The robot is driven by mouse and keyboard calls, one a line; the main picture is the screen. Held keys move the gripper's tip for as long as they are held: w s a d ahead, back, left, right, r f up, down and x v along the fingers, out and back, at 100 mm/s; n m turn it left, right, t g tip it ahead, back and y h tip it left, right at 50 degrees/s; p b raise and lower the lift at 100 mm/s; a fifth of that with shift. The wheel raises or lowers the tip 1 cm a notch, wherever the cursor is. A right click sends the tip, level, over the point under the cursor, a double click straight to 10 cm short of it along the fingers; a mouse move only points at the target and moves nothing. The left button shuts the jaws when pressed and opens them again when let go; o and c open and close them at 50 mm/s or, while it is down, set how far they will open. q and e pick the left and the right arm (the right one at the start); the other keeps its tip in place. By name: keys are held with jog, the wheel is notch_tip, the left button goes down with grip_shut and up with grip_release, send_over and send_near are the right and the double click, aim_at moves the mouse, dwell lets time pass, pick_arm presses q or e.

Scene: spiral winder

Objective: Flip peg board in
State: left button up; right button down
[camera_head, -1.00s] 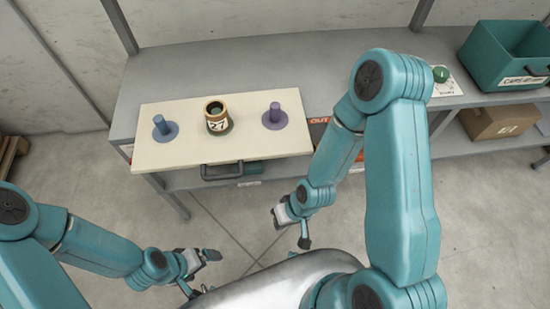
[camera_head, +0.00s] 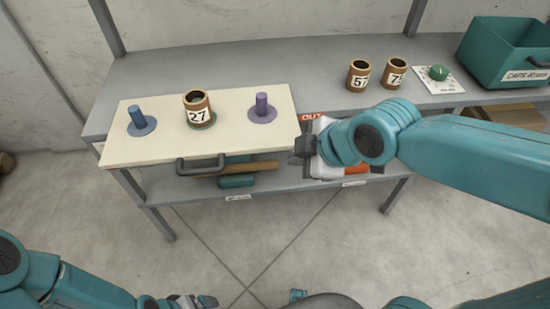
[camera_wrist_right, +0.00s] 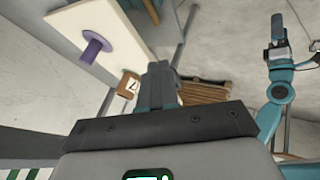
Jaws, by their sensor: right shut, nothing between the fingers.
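The peg board (camera_head: 150,153) is a cream panel lying on the left part of the grey bench. It carries a blue peg (camera_head: 137,116), a brown cup marked 27 (camera_head: 197,104) on a green base, and a purple peg (camera_head: 263,105). A dark handle (camera_head: 200,165) is at its front edge. My right gripper (camera_head: 300,150) is shut and empty, just off the board's front right corner. In the right wrist view its fingers (camera_wrist_right: 161,78) are together, near the board (camera_wrist_right: 65,28) and purple peg (camera_wrist_right: 95,48). My left gripper (camera_head: 195,301) is low, partly cut off, away from the board.
Two brown cups, marked 57 (camera_head: 358,77) and perhaps 75 (camera_head: 396,74), stand on the bench to the right. A green button (camera_head: 439,72) on a white plate and a teal bin (camera_head: 508,54) are further right. A lower shelf (camera_head: 275,194) holds items. The floor in front is clear.

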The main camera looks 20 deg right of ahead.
jog(key=b, duration=0.2)
send_near(273, 150)
jog(key=w+a+f, duration=0.2)
jog(key=a+f, duration=0.2)
jog(key=f, duration=0.1)
jog(key=shift+w+d, duration=0.3)
jog(key=shift+w, duration=0.3)
